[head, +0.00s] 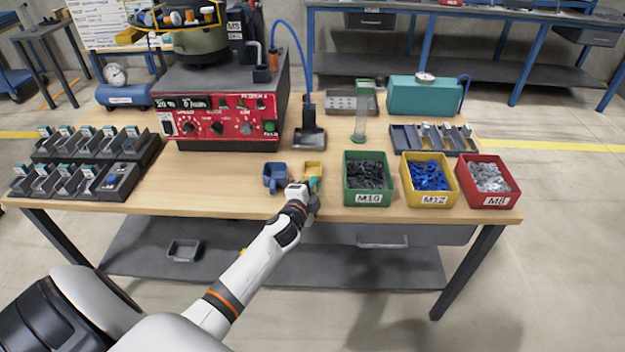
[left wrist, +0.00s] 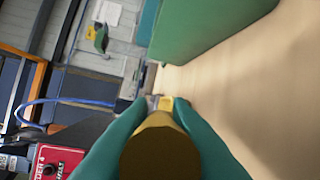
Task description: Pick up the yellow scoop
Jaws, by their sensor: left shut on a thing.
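The yellow scoop (head: 315,168) is at the front middle of the wooden table, partly hidden by my left gripper (head: 308,188). In the left wrist view the rounded yellow end of the scoop's handle (left wrist: 160,150) sits between the two green fingers of my left gripper (left wrist: 160,108), which are shut on it. I cannot tell whether the scoop touches the table. A blue scoop (head: 275,177) lies just left of it. My right gripper is not in view.
A green bin marked M10 (head: 368,199) stands close to the right of the gripper, with a yellow M12 bin (head: 432,199) and a red M8 bin (head: 488,202) beyond. The red-fronted feeder box (head: 215,125) stands behind left. Bare tabletop (head: 215,180) lies left of the blue scoop.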

